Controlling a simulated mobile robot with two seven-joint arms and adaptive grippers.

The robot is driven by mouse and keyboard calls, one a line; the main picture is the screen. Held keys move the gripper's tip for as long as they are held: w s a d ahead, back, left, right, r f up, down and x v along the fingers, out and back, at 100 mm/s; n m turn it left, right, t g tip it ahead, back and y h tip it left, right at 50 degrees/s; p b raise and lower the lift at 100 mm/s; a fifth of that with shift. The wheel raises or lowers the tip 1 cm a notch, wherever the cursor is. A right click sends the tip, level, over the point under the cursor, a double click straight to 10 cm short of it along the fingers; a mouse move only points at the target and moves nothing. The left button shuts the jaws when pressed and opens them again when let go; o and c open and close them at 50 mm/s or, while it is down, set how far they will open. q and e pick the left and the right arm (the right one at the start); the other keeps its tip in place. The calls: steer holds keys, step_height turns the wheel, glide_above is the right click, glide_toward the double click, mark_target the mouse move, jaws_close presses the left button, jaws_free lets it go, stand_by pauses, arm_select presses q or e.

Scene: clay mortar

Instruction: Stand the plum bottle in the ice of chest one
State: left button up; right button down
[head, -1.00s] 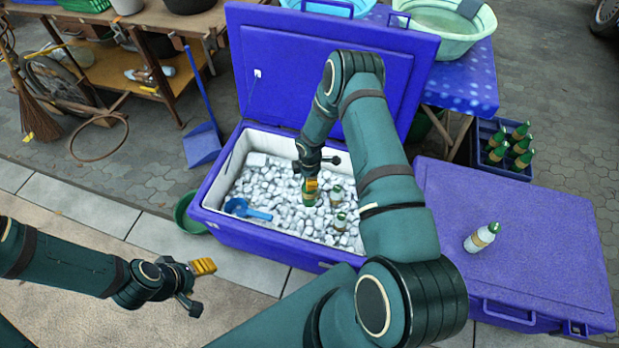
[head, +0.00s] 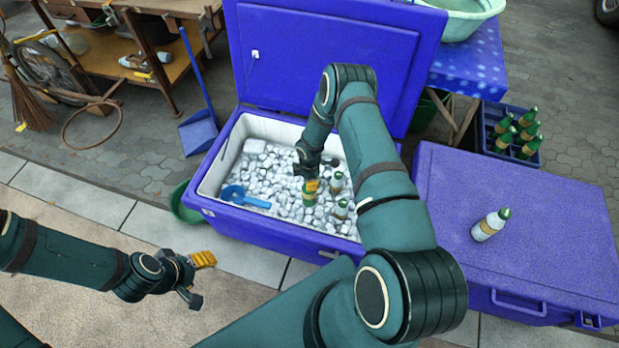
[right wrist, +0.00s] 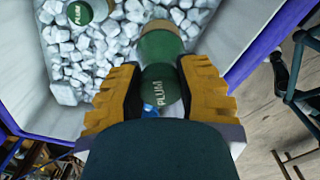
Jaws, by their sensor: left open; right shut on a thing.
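The open blue chest (head: 240,217) holds white ice (head: 275,180). My right gripper (head: 311,180) reaches down into it, shut on the green plum bottle (head: 310,198). The right wrist view shows the gripper's yellow fingers (right wrist: 160,90) on both sides of the bottle (right wrist: 160,45), which reads PLUM. It looks roughly upright, with its lower end at the ice; how deep it sits I cannot tell. My left gripper (head: 198,278) is open and empty, in front of the chest.
A blue scoop (head: 243,196) lies on the ice at left. A closed blue chest (head: 540,220) at right carries a white bottle with a green cap (head: 490,225). A crate (head: 540,158) of green bottles stands behind it. The open lid (head: 290,60) rises at the back.

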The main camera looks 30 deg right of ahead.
step_height(320, 180, down, 4)
steer(key=shift+f+b, duration=0.1)
steer(key=shift+b, duration=0.95)
steer(key=shift+f, duration=5.2)
steer(key=shift+c, duration=0.3)
jaws_free()
steer(key=shift+r, duration=0.1)
